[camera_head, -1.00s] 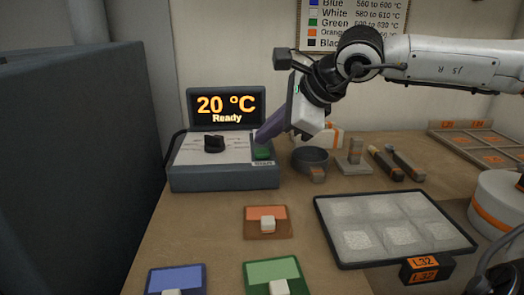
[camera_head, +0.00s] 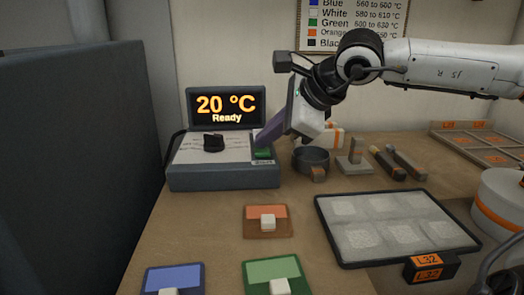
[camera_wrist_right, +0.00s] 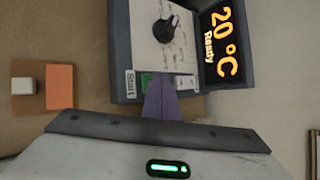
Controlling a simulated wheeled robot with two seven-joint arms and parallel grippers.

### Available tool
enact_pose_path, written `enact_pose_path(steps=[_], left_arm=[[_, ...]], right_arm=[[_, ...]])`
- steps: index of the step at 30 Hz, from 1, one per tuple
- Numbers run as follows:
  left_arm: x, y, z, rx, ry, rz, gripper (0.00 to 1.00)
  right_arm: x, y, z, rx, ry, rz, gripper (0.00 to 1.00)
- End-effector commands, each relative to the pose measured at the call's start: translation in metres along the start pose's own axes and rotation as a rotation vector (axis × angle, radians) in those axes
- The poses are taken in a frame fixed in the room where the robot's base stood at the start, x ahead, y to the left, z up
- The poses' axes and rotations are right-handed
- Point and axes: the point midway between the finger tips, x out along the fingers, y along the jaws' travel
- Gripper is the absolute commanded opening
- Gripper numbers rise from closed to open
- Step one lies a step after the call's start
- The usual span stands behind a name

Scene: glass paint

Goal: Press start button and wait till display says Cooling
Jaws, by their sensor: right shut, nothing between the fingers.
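The control box (camera_head: 224,178) stands on the table with a black knob (camera_head: 214,143) on its top. Its display (camera_head: 226,107) reads "20 °C" and "Ready". The green start button (camera_head: 263,154) is at the right of the panel, and it also shows in the right wrist view (camera_wrist_right: 146,80) beside the "Start" label. My right gripper (camera_head: 259,143) is shut and empty, its purple fingers pointing down at the button. In the right wrist view the fingertips (camera_wrist_right: 164,78) overlap the button area; I cannot tell whether they touch it. My left gripper is not in view.
A tray of white pieces (camera_head: 324,218) lies at the right. Orange (camera_head: 254,231), blue (camera_head: 186,275) and green (camera_head: 262,268) cards, each with a white block, lie in front. A dark bowl (camera_head: 311,160) and small tools are right of the box. A dark cabinet (camera_head: 80,165) stands at the left.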

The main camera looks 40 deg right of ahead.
Motion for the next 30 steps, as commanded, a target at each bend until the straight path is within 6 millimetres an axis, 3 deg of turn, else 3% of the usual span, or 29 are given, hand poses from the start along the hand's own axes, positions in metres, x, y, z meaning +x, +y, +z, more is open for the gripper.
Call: enact_pose_path(steps=[30], left_arm=[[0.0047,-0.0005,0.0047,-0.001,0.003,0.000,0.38]], right_arm=[[0.0054,0.0041,-0.0042,0.001,0.001,0.002,0.00]])
